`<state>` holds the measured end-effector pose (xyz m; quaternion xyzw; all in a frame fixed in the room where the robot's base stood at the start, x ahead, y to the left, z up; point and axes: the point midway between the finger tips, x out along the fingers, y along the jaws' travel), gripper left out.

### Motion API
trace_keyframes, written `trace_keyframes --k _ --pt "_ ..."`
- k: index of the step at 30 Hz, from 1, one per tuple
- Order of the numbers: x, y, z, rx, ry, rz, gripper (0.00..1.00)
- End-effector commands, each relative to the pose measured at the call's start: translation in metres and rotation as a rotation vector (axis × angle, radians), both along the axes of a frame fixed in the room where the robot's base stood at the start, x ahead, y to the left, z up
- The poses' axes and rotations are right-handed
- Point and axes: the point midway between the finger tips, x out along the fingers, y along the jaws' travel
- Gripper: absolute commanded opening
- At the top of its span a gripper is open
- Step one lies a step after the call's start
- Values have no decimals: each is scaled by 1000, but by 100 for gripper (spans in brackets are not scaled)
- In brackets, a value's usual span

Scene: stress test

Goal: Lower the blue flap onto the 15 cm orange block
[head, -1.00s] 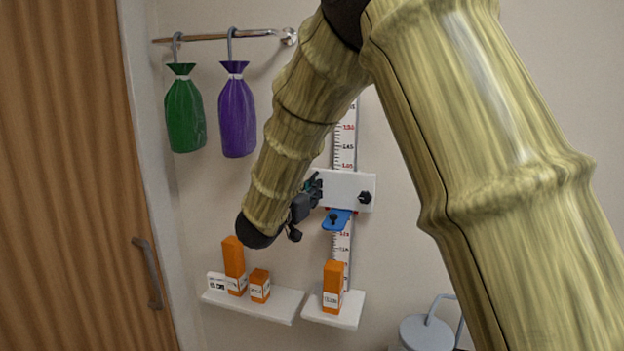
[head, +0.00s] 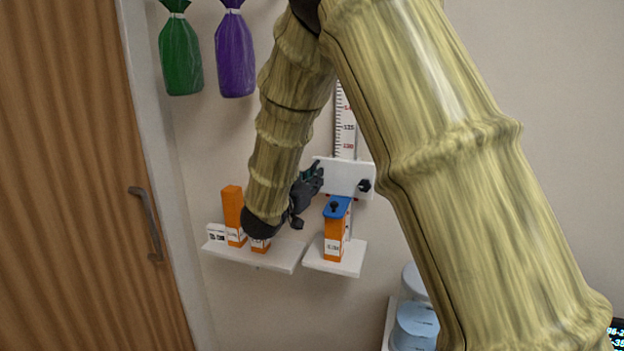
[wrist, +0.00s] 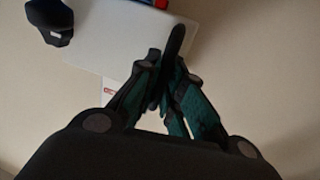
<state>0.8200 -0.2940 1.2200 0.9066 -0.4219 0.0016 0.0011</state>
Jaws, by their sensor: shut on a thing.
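The blue flap (head: 338,207) sticks out below a white sliding carriage (head: 346,176) on an upright ruler (head: 345,125). It meets the top of the orange block (head: 334,240) on the right shelf; I cannot tell whether they press together. The block stands upright, and its label is too small to read. My gripper (head: 316,176) is at the carriage's left side. In the wrist view my gripper (wrist: 165,85) is closed at the white carriage (wrist: 125,45), with a dark upright piece between the fingers; the exact part gripped is unclear. A blue edge (wrist: 158,3) shows at the top.
A black knob (head: 364,185) sits on the carriage's right. A tall orange block (head: 233,213) and a shorter one (head: 260,245), partly behind my arm, stand on the left shelf (head: 275,262). Green (head: 181,55) and purple (head: 235,55) bags hang above. A wooden door (head: 75,180) is at left.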

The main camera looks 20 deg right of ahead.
Motion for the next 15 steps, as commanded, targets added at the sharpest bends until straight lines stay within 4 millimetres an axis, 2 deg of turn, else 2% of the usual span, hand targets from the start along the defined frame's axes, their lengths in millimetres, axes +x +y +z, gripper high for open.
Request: trace_keyframes --k 4,5,8,15 --pt "-2 1 -6 3 9 1 0" --pt "-2 1 -6 4 10 1 15" --pt "-1 1 -5 3 8 1 32" --pt "-1 1 -4 2 6 1 32"
